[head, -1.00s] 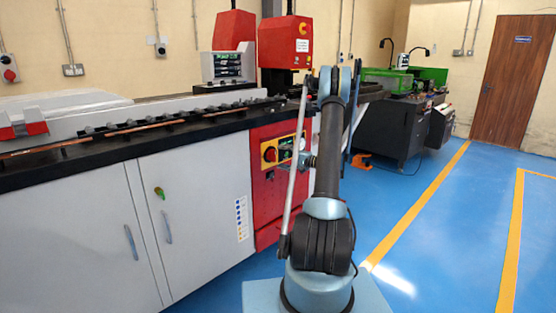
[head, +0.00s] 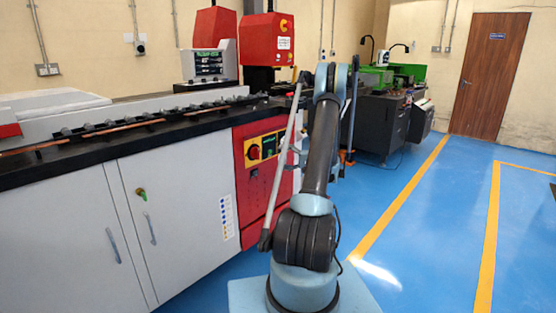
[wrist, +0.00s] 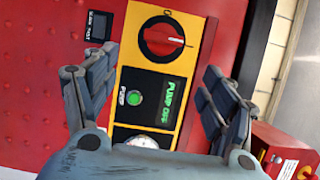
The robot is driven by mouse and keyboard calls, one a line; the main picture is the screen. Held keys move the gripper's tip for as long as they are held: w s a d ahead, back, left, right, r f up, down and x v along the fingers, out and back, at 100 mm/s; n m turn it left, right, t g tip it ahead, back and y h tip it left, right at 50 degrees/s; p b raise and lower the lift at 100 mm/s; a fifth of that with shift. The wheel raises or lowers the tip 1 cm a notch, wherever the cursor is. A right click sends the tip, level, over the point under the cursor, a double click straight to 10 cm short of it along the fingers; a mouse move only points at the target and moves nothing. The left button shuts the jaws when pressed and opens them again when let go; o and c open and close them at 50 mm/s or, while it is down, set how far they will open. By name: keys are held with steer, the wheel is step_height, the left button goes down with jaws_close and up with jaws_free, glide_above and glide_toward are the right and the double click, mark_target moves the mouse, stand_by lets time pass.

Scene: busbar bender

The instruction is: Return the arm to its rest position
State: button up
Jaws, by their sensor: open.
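My gripper is open and empty in the wrist view (wrist: 160,61), with one finger on each side of the yellow control panel (wrist: 190,60). The panel carries a red rotary switch (wrist: 163,38), a green button (wrist: 133,98) and a lit display reading "PUMP OFF" (wrist: 167,103). A round gauge at the panel's lower end is partly hidden by my gripper. In the head view my arm (head: 318,150) rises in front of the red cabinet, and my gripper is hidden behind it. The same yellow panel (head: 262,148) shows left of my arm.
The busbar machine's long black worktop (head: 80,160) and grey cabinet doors (head: 170,225) run along the left. A red machine head (head: 268,40) stands behind my arm. A green machine (head: 395,75) is farther back. Blue floor (head: 430,240) is open on the right.

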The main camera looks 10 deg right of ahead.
steer(key=s+a+r+n+g+h, duration=0.1)
steer(key=s+a+r+g+h, duration=0.2)
steer(key=s+a+r, duration=0.6)
steer(key=s+a+r+n+g+h, duration=0.1)
steer(key=s+a+h, duration=0.1)
steer(key=s+a, duration=0.3)
steer(key=s+a+r+n+g+h, duration=0.1)
steer(key=s+a+g+h, duration=0.1)
steer(key=s, duration=0.5)
steer(key=s+d+f+n+h, duration=0.1)
steer(key=s+f+h, duration=0.1)
steer(key=s, duration=0.8)
steer(key=s+d+f+n+g+h, duration=0.1)
steer(key=s+d+f+h, duration=0.1)
steer(key=s, duration=0.8)
steer(key=s+d+f+n+h, duration=0.1)
steer(key=s+f+h, duration=0.3)
steer(key=s, duration=0.6)
steer(key=shift+s+d+f+n, duration=0.2)
steer(key=shift+d+f+n, duration=0.1)
steer(key=shift+d+f, duration=0.15)
